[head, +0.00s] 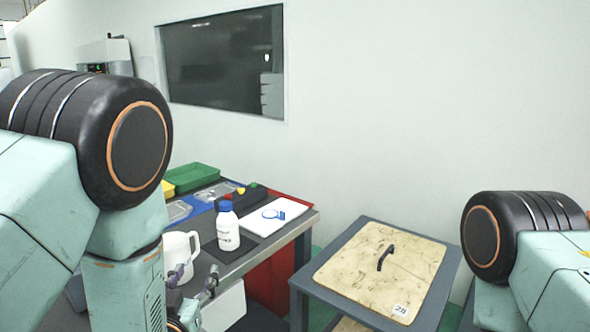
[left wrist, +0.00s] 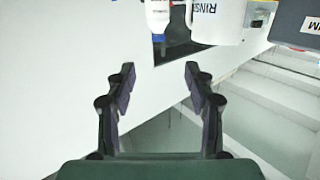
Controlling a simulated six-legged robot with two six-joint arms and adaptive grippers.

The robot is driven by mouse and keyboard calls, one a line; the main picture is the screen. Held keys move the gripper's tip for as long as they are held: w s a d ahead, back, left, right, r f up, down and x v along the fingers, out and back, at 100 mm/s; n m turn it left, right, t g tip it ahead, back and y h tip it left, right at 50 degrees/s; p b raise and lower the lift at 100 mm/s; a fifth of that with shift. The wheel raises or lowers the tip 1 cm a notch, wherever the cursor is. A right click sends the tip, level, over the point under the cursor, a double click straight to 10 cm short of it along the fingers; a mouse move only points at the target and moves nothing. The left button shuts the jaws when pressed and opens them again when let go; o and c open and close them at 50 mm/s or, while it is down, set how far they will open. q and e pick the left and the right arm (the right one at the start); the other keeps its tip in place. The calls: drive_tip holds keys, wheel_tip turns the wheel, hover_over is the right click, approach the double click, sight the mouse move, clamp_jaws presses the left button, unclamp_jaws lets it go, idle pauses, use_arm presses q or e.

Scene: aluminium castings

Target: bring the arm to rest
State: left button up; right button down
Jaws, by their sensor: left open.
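My left arm comes in from the left in the head view. My left gripper (head: 195,283) is low in that view, in front of the near edge of the grey workbench (head: 262,246), partly cut by my own arm. In the left wrist view the left gripper (left wrist: 160,76) has its fingers spread with nothing between them. A white jug (head: 181,251) stands on the bench just behind it; the jug also shows in the wrist view (left wrist: 217,22), marked "RINSE". My right arm shows at the right edge, its gripper out of view.
A white bottle with a blue cap (head: 228,228) stands beside the jug. Behind are a white board with a blue ring (head: 276,214) and a green tray (head: 193,177). A lower stand with a beige top (head: 350,284) and black handle (head: 385,257) is at right.

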use_arm(q)
drive_tip(key=s+a+f+g, duration=0.2)
drive_tip(key=s+f+g, duration=0.7)
drive_tip(key=f, duration=0.7)
drive_tip(key=s+f+g, duration=0.4)
drive_tip(key=s+f, duration=0.1)
drive_tip(key=s, duration=0.8)
drive_tip(key=s+a+f+g, duration=0.1)
drive_tip(key=s+f+g, duration=0.3)
drive_tip(key=s, duration=0.9)
wheel_tip(320, 180, down, 2)
drive_tip(key=shift+s+a+f+n+b, duration=0.15)
drive_tip(key=shift+a+n+b, duration=0.15)
drive_tip(key=shift+b, duration=0.15)
drive_tip(key=shift+d, duration=0.1)
